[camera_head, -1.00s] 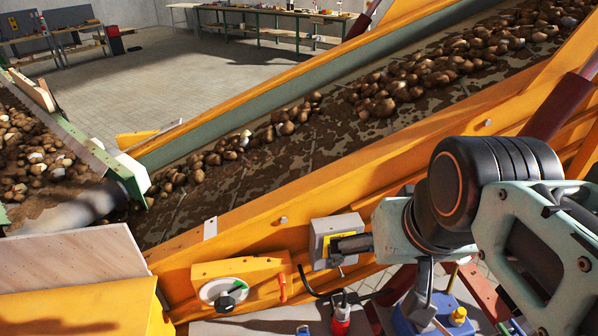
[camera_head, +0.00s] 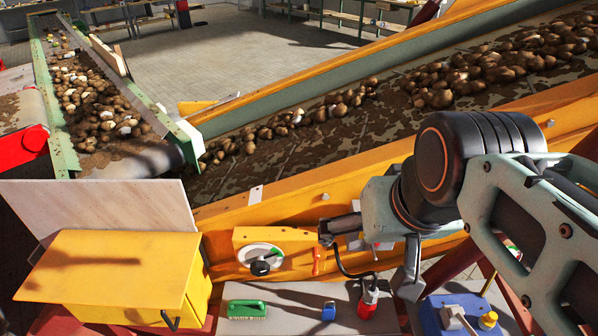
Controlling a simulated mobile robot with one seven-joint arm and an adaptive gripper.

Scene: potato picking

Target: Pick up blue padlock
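The blue padlock (camera_head: 328,312) is small and lies on the grey bench top (camera_head: 290,292) near the bottom edge of the head view. It stands between a green brush and a red object. My gripper (camera_head: 410,283) hangs above and to the right of the padlock, apart from it. Only a grey finger-like part pointing down shows clearly below my wrist. The rest is hidden by the arm, so its opening cannot be judged. I see nothing held in it.
The green brush (camera_head: 247,310) lies left of the padlock; the red object (camera_head: 368,302) stands to its right. A blue box (camera_head: 432,318) is further right. A yellow cabinet (camera_head: 120,265) stands left. The orange conveyor frame (camera_head: 290,205) runs behind, with potatoes (camera_head: 460,80) on the belt.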

